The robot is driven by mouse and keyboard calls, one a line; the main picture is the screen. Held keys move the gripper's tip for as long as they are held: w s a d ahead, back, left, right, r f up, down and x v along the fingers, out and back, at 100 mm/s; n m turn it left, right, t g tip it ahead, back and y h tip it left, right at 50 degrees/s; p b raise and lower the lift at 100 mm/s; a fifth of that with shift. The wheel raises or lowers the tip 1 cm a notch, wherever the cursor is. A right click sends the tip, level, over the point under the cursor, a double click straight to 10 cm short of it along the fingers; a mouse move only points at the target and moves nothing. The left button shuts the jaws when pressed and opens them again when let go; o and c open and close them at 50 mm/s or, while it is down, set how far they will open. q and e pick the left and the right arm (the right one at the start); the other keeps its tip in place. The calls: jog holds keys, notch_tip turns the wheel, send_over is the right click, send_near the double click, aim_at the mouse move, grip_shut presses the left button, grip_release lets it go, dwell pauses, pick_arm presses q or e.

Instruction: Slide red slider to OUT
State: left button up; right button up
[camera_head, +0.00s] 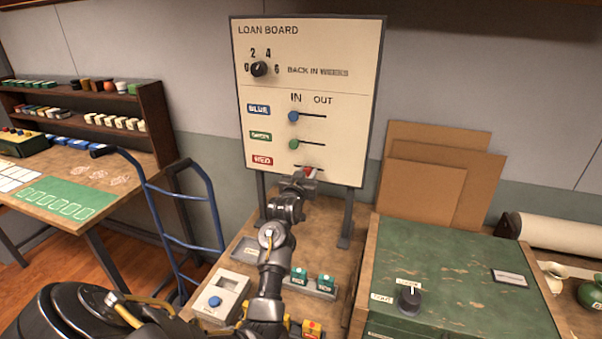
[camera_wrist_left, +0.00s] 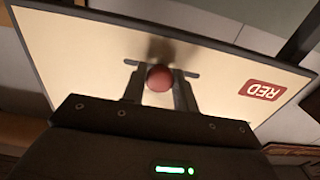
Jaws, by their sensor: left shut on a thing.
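The loan board (camera_head: 345,150) stands upright with blue, green and red slider rows under IN and OUT. The red slider knob (camera_head: 308,170) is mostly hidden behind my left gripper (camera_head: 303,178) in the head view. In the left wrist view, the round red knob (camera_wrist_left: 159,78) sits between the two fingers of my left gripper (camera_wrist_left: 160,88), which is shut on it. The view is upside down, with the RED label (camera_wrist_left: 263,90) to the right. The knob appears near the middle of its short slot. My right gripper is not in view.
The blue knob (camera_head: 293,116) and green knob (camera_head: 293,143) are at the IN ends of their slots. A dial (camera_head: 259,69) is above them. A green-topped cabinet (camera_head: 460,270) stands right, a blue hand truck (camera_head: 180,215) left. The air before the board's right side is clear.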

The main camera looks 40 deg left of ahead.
pick_arm(q)
jog(key=shift+w+d, duration=0.3)
jog(key=shift+d, duration=0.5)
jog(key=shift+w+d, duration=0.25)
jog(key=shift+d, duration=0.55)
jog(key=o, duration=0.9)
jog(key=shift+s+p, duration=0.1)
jog(key=shift+p, duration=0.2)
jog(key=shift+s+d+r+p, duration=0.15)
jog(key=shift+s+d+p, duration=0.05)
jog(key=shift+s+p, duration=0.35)
jog(key=p, duration=0.5)
send_near(320, 169)
jog(key=shift+s, duration=1.25)
jog(key=shift+d, duration=0.45)
